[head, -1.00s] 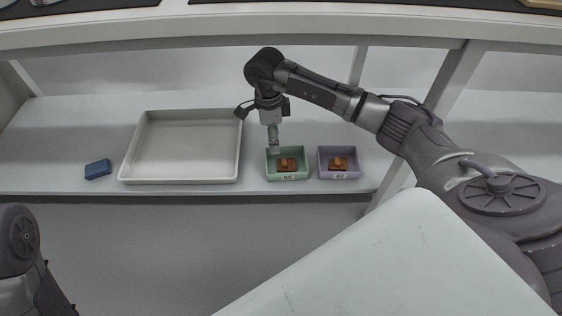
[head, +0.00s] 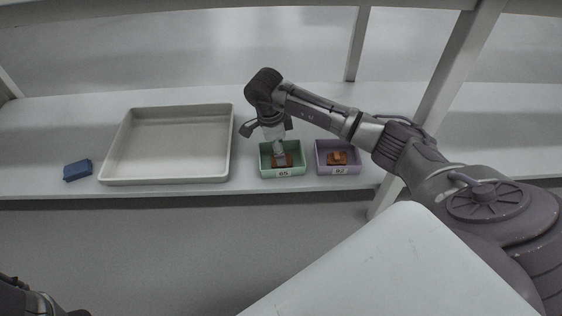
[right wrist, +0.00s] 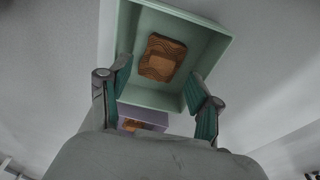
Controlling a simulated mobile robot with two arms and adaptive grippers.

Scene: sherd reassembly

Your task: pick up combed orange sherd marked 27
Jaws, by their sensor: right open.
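A combed orange-brown sherd (right wrist: 164,55) with wavy dark lines and a paler patch lies in the green bin (right wrist: 208,38). The green bin (head: 282,172) also shows in the head view, where my right gripper (head: 279,158) partly hides the sherd. My right gripper is open and points down into or just over this bin. In the right wrist view its fingers stand apart on either side, and the sherd lies beyond the tips with nothing between them. I cannot read a 27 on the sherd.
A purple bin (head: 338,171) with another orange-brown sherd (head: 338,158) stands just right of the green bin. A large empty pale tray (head: 166,181) is to the left, with a blue block (head: 77,170) beyond it. A shelf post (head: 450,85) rises at the right.

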